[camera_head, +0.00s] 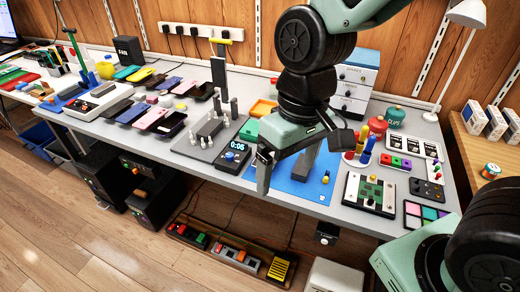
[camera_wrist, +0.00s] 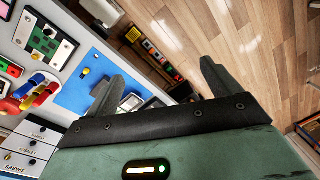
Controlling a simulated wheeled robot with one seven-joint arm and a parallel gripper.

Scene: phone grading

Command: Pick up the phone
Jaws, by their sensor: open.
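Several phones lie on the left part of the grey workbench, among them a dark phone (camera_head: 132,113), a pink-edged phone (camera_head: 170,124) and a purple one (camera_head: 168,83). Which of them the task means, I cannot tell. My gripper (camera_head: 284,182) is open and empty over the front of the blue mat, well to the right of these phones. In the wrist view my gripper (camera_wrist: 163,72) has its fingers wide apart, with the floor and bench edge beyond. A small grey-white device (camera_wrist: 131,102) shows partly behind the left finger; I cannot tell what it is.
The blue mat (camera_head: 312,188) lies beneath my gripper. A timer (camera_head: 233,154) and a grey pegged stand (camera_head: 207,132) are to its left. A green circuit board (camera_head: 370,193) and red and blue tools (camera_head: 365,150) are to its right. White drawers (camera_head: 352,85) stand behind.

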